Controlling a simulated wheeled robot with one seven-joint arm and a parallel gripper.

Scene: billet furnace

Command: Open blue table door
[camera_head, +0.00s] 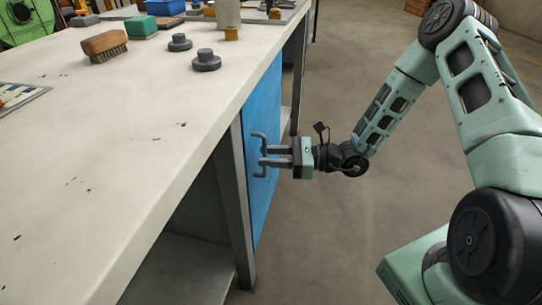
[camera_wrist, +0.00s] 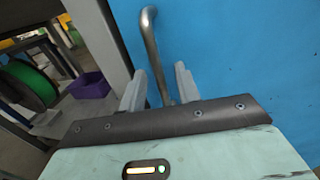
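The blue table door (camera_head: 262,120) is a flat panel on the side of the workbench and looks shut. It also fills the right of the wrist view (camera_wrist: 245,60). A grey metal bar handle (camera_head: 257,136) stands out near the door's edge by the bench leg. My gripper (camera_head: 272,156) is at the handle, with its fingers pointing at the door. In the wrist view, the handle (camera_wrist: 151,40) runs down between the two fingers (camera_wrist: 160,88), with gaps visible on both sides. The fingers are apart; the lower end of the handle is hidden behind my gripper.
The workbench top (camera_head: 130,130) holds a brush (camera_head: 104,46), a green block (camera_head: 141,27) and dark knobs (camera_head: 206,61). A grey bench leg (camera_head: 234,205) stands beside the door. Open floor (camera_head: 320,230) lies to the right. A purple bin (camera_wrist: 90,86) shows beyond the leg.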

